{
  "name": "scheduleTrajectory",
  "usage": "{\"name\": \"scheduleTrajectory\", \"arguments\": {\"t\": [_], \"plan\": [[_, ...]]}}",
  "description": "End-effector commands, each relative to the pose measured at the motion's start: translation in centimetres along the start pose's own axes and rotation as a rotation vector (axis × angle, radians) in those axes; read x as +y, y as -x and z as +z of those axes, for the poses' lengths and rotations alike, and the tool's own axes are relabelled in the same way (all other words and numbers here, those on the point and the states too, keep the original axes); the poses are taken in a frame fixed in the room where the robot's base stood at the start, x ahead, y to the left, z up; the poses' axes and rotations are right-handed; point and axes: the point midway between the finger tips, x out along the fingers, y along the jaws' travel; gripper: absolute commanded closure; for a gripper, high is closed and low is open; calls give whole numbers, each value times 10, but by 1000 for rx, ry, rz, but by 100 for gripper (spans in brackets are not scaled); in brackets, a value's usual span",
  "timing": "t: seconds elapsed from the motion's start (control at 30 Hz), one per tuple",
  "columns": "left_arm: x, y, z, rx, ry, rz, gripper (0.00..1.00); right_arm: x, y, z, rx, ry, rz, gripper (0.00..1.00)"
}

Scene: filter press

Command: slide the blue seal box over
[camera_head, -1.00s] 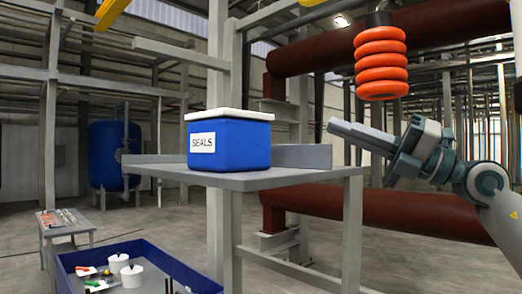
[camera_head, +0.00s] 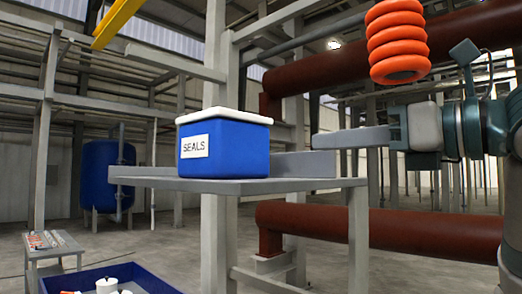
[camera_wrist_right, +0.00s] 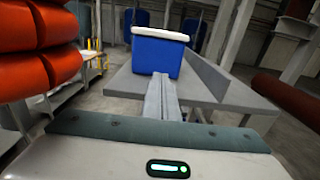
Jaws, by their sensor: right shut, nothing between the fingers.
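The blue seal box (camera_head: 224,148) with a white lid and a SEALS label stands upright on a grey shelf (camera_head: 255,186), towards its left part. It also shows in the right wrist view (camera_wrist_right: 158,55), straight ahead beyond the fingers. My right gripper (camera_head: 318,140) is shut and empty. It points left at the box, at about the box's height, with a visible gap between in the head view. In the right wrist view the closed fingers (camera_wrist_right: 162,97) line up with the box's near face. My left gripper is out of view.
An orange ringed part (camera_head: 397,42) hangs just above my right wrist. A low grey ledge (camera_head: 292,165) runs along the shelf's back edge. Thick red-brown pipes (camera_head: 312,219) pass behind. A blue tray (camera_head: 120,280) and a small table (camera_head: 52,252) stand lower left.

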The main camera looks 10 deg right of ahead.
Motion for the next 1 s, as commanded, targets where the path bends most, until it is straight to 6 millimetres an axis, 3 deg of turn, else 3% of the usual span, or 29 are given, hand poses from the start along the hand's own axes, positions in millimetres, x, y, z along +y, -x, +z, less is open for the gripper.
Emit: {"name": "scheduleTrajectory", "arguments": {"t": [0.27,0.47,1.0], "plan": [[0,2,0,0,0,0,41,0,-3,0,2,-2,3,100],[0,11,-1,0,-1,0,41,1,-19,2,3,-3,5,100],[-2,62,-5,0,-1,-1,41,1,-107,4,4,-3,4,100]]}}
